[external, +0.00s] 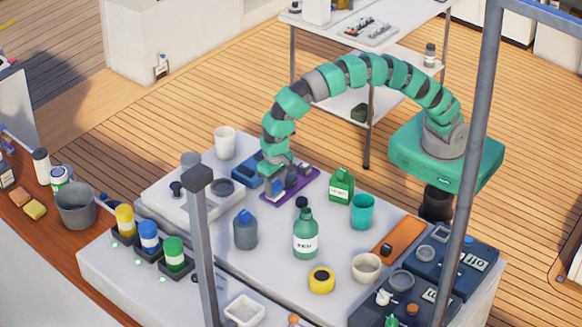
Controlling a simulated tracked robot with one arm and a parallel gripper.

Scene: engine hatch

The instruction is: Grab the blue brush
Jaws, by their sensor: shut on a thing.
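My green and grey segmented arm arches over from the right, and my gripper (276,194) points down at the left end of a purple tray (308,181). My gripper is shut on a small blue thing (278,185), which appears to be the blue brush. The gripper hides most of it, and I cannot tell whether it touches the tray. A larger blue object (246,170) lies just left of the gripper, partly behind the arm.
A green canister (341,186), a teal cup (362,211), a green bottle (305,238) and a grey-blue bottle (245,232) stand nearby. A white cup (224,143) stands behind left. A grey post (203,250) rises in front. Bare white surface lies around the yellow roll (321,281).

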